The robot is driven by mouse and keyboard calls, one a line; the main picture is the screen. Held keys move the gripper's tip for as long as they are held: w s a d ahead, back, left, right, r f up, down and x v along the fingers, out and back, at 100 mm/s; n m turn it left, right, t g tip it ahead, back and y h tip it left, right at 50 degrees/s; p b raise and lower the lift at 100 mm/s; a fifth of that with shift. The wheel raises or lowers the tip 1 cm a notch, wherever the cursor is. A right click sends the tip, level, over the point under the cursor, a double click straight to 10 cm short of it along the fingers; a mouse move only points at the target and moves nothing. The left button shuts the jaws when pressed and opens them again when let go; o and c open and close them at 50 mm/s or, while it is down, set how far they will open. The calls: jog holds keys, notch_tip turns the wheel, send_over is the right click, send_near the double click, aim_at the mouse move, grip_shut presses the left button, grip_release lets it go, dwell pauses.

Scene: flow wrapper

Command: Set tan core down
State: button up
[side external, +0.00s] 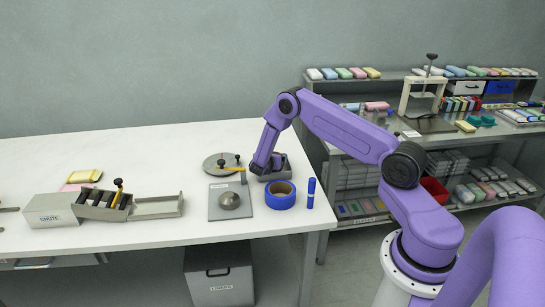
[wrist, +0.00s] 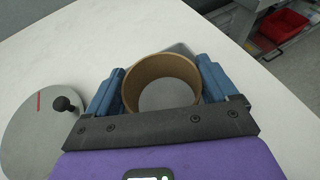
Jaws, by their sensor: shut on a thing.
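The tan core (wrist: 163,66), an open cardboard-like ring, sits between the two blue fingers of my gripper (wrist: 160,88) in the wrist view. The fingers press on its left and right sides, and a pale grey surface shows through its middle. The core is mostly hidden there by my wrist. I cannot tell whether its lower edge touches anything.
A round grey plate with a black knob (wrist: 40,125) lies left of my gripper. A blue tape roll (side external: 280,195), a blue marker (side external: 311,193) and a grey plate with a metal dome (side external: 229,200) stand close in front. The table (side external: 150,150) is clear toward the back left.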

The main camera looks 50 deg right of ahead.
jog(key=shift+f, duration=0.25)
jog(key=o, duration=0.8)
jog(key=shift+r, duration=0.25)
jog(key=s+a+r+m+y, duration=0.1)
jog(key=s+a+r+m, duration=0.1)
jog(key=s+a+r, duration=0.35)
jog(key=s+a+r+m+y, duration=0.1)
jog(key=s+a+r, duration=0.2)
jog(key=a+r, duration=0.55)
jog(key=s+a+r+m+g+y, duration=0.1)
jog(key=s+a+r+m+y, duration=0.1)
jog(key=s+a, duration=0.4)
jog(key=s+a+r+m+g+y, duration=0.2)
jog(key=s+a+y, duration=0.3)
jog(key=s, duration=1)
jog(key=s+a+r+m+g+y, duration=0.1)
jog(key=s+a+y, duration=0.3)
jog(key=s+a, duration=0.4)
jog(key=shift+s+r+m+g, duration=0.15)
jog(key=shift+s+r+m, duration=0.15)
jog(key=shift+s, duration=0.3)
jog(key=shift+s+r+m+g, duration=0.1)
jog(key=shift+s+r+m, duration=0.2)
jog(key=shift+s, duration=0.25)
jog(key=shift+s+r+m+g, duration=0.2)
jog(key=shift+s+m, duration=0.1)
jog(key=shift+s, duration=0.3)
